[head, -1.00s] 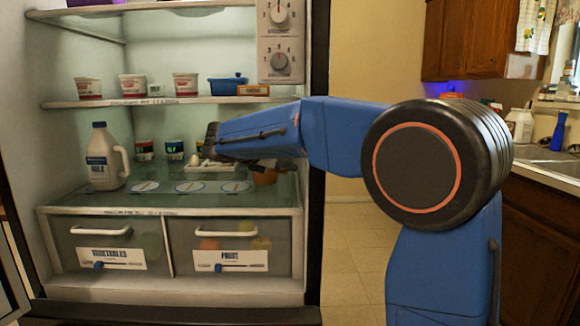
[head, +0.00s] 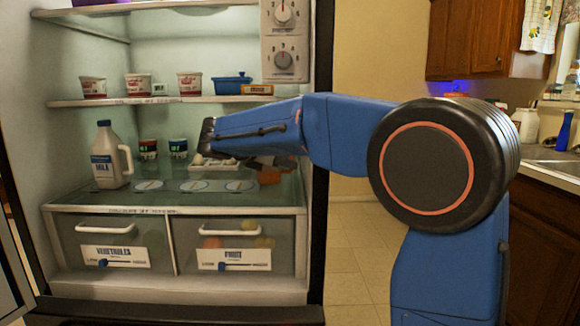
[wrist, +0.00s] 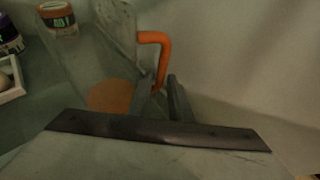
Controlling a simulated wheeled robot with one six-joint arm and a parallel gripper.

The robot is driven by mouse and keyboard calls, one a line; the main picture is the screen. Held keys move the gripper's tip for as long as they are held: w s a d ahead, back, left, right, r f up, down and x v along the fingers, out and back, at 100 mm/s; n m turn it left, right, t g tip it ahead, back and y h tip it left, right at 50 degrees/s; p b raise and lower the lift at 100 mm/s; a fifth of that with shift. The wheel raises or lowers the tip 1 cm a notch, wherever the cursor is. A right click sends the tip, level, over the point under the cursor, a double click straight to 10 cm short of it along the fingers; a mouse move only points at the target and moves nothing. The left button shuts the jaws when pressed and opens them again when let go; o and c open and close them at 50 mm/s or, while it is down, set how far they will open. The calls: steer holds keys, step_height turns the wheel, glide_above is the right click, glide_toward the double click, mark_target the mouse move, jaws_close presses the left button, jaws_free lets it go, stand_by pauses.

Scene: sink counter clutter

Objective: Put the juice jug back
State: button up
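The juice jug shows in the wrist view as a clear, pale body with an orange handle (wrist: 164,42) and a round orange patch beside it. In the head view, only a small orange part of the jug (head: 270,176) shows under my gripper, above the fridge's glass shelf. My gripper (wrist: 162,82) has one dark finger on each side of the handle's lower end and appears shut on it. In the head view, my gripper (head: 208,137) reaches in from the right. Most of the jug is hidden there, and its contact with the shelf cannot be seen.
A milk jug (head: 106,160) stands left on the glass shelf (head: 90,197). Small jars (head: 178,148) and an egg tray (head: 214,167) stand behind my gripper. Round labelled marks lie along the shelf front. Tubs and a blue dish (head: 231,84) sit on the shelf above.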

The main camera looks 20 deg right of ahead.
steer(key=v, duration=0.9)
steer(key=shift+a+r, duration=0.15)
steer(key=shift+a, duration=0.1)
steer(key=shift+s+a, duration=0.1)
steer(key=shift+s, duration=0.05)
